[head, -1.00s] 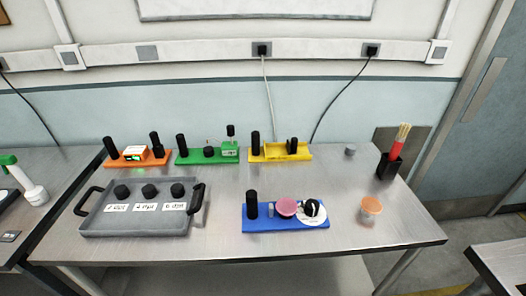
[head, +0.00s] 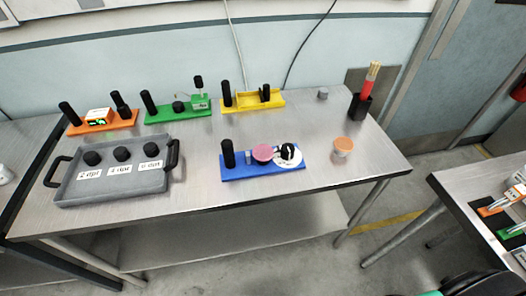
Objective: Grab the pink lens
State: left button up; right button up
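The pink lens (head: 264,152) is a round pink disc on the blue module (head: 236,172) near the front middle of the metal table. A black upright cylinder (head: 228,153) stands on the module to its left, with a small grey piece between. A white disc with a black round part (head: 289,155) sits just right of the lens. Neither of my grippers shows in the head view.
A grey tray (head: 108,184) with three black knobs stands left on the table (head: 200,195). Orange (head: 103,127), green (head: 180,112) and yellow (head: 253,101) modules line the back. An orange-lidded jar (head: 343,147) and a black holder (head: 360,106) stand right. A second table (head: 465,190) is at far right.

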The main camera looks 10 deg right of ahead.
aim_at(261, 152)
jog(key=k+l+z, duration=0.15)
jog(key=l, duration=0.2)
jog(key=k+l+z, duration=0.15)
jog(key=l, duration=0.25)
jog(key=l+z, duration=0.2)
jog(key=l, duration=0.15)
jog(key=k+l+z, duration=0.15)
jog(key=l, duration=0.25)
